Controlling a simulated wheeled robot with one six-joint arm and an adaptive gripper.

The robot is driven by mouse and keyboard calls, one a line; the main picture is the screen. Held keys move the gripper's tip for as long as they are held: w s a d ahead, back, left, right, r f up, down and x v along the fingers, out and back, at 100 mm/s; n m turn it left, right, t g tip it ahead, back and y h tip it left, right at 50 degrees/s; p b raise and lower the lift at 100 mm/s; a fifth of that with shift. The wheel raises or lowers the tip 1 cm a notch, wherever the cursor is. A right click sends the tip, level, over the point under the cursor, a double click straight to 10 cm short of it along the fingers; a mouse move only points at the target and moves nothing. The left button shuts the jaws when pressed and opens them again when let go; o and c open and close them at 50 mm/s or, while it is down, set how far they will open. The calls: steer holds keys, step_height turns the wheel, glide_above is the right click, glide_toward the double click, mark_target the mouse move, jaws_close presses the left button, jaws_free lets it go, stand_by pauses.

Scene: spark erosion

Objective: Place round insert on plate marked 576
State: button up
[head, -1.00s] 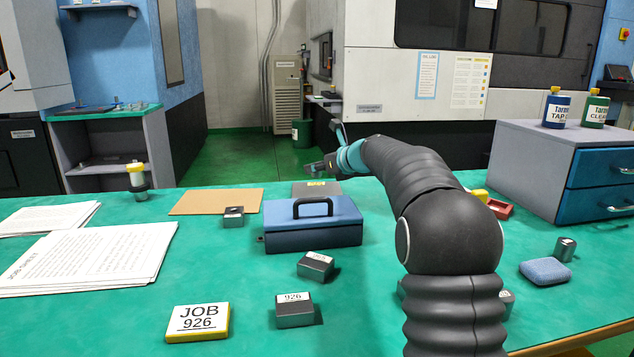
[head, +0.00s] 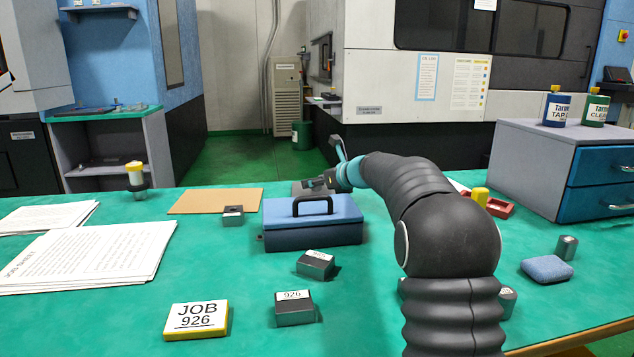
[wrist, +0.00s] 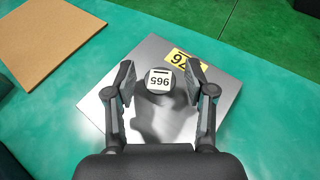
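The metal plate (wrist: 95,107) lies flat on the green bench in the wrist view, with a yellow label (wrist: 183,57) near its far edge. The label's digits are upside down and partly hidden; I cannot read the full number. The round insert (wrist: 159,83), dark with a white numbered top, is over the plate, close to the label, and looks to be standing on it. My gripper (wrist: 160,80) is open around the insert, with a gap visible on each side. In the head view my gripper (head: 317,184) is low over the plate (head: 298,188), behind the blue box.
A blue box (head: 312,234) with a handle stands just in front of the plate. A brown board (head: 215,201) lies to its left. Small metal blocks (head: 295,312) (head: 316,265) (head: 233,215), a JOB 926 sign (head: 197,320) and papers (head: 90,257) occupy the front and left.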

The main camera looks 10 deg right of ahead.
steer(key=shift+r, duration=0.3)
steer(key=v, duration=1.2)
steer(key=shift+f, duration=0.15)
